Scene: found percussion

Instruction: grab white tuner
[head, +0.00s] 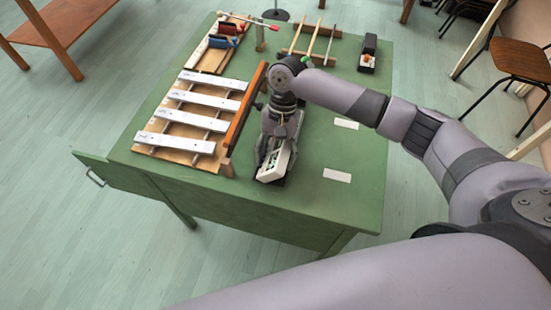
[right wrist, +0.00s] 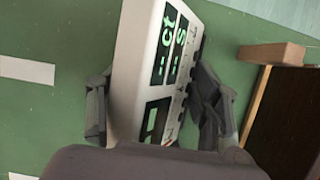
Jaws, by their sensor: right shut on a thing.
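The white tuner (head: 272,166) is a small white box with dark displays, near the front edge of the green table (head: 310,208). In the right wrist view the tuner (right wrist: 139,62) shows lit green characters and lies between the two fingers. My right gripper (head: 279,160) points down and is shut on the tuner, one finger on each side in the right wrist view (right wrist: 152,112). I cannot tell whether the tuner touches the table. My left gripper is not in view.
A wooden frame with white bars (head: 203,101) and an orange-brown rail (head: 247,100) stand left of my right gripper. White labels (head: 337,175) lie to the right. A black device with an orange part (head: 368,55) and wooden sticks (head: 314,45) are at the back.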

